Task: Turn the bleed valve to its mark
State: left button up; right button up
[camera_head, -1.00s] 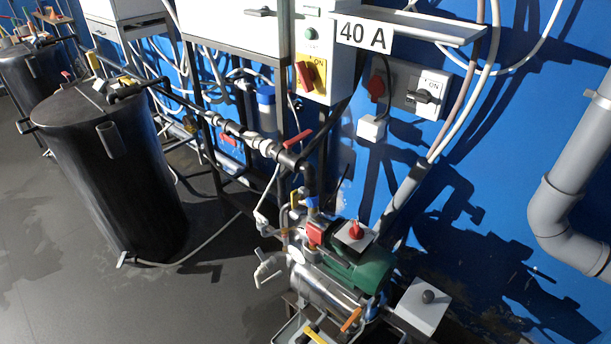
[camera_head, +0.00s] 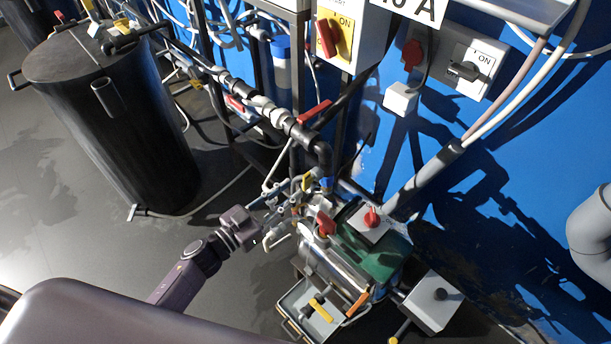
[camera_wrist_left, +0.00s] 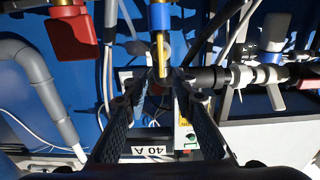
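A small valve with a yellow lever (camera_head: 307,183) sits on the pipework left of the green pump; I take it for the bleed valve. The valve's mark is not discernible. My right gripper is out of view.
The green pump (camera_head: 380,253) with a red knob (camera_head: 372,217) stands close right. A red-handled valve (camera_head: 314,112) is on the pipe above. A black tank (camera_head: 115,120) stands left. A grey box (camera_head: 432,300) is at lower right.

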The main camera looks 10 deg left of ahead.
aim_at(303, 181)
pick_arm(q)
jog(key=x, duration=0.5)
jog(key=shift+w+f, duration=0.1)
grip_shut()
